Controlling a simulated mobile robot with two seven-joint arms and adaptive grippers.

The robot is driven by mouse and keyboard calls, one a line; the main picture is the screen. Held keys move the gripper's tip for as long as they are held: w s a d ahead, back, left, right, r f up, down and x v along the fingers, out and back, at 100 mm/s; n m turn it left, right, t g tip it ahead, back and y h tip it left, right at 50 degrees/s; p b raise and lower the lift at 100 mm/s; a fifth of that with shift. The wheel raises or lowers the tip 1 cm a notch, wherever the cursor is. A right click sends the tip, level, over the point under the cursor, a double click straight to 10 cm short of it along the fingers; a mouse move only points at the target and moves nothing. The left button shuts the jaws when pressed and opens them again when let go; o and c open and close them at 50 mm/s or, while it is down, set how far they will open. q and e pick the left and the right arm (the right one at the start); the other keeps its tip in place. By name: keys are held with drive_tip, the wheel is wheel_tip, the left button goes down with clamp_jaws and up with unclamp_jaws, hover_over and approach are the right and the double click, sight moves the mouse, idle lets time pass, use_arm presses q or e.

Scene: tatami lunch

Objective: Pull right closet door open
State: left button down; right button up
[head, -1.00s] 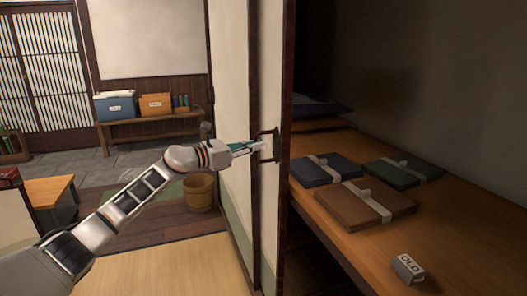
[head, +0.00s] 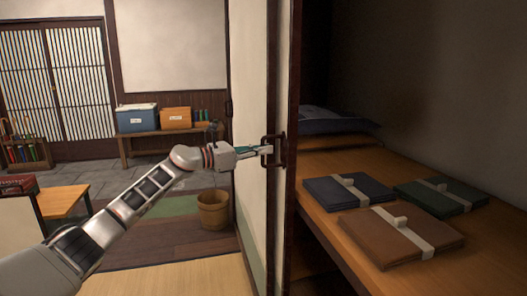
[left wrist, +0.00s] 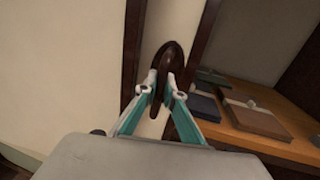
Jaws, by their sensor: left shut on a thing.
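The right closet door (head: 285,220) stands slid to the left, seen nearly edge-on in the head view, and the closet to its right is open to view. Its dark handle (head: 274,151) is near the door's edge; in the left wrist view the handle (left wrist: 168,62) shows as a dark curved grip. My left gripper (head: 266,150) is shut on the handle, with its teal and white fingers on either side of it in the left wrist view (left wrist: 162,88). My right gripper is not in view.
Inside the closet, a wooden shelf (head: 325,225) bears a blue folded bundle (head: 336,193), a green one (head: 425,200), a brown one (head: 385,240) and a dark cushion (head: 335,125). A wooden bucket (head: 213,212) stands on the floor left of the door.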

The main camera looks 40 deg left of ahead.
use_arm(q)
drive_tip(key=c, duration=2.3)
unclamp_jaws()
drive_tip(key=shift+o, duration=0.7)
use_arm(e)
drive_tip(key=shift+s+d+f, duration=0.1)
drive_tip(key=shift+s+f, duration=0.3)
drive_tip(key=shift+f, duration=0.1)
use_arm(q)
drive_tip(key=shift+s, duration=0.1)
drive_tip(key=v, duration=1.2)
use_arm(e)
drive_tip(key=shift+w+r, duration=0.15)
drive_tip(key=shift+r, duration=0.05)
use_arm(q)
drive_tip(key=shift+d, duration=0.1)
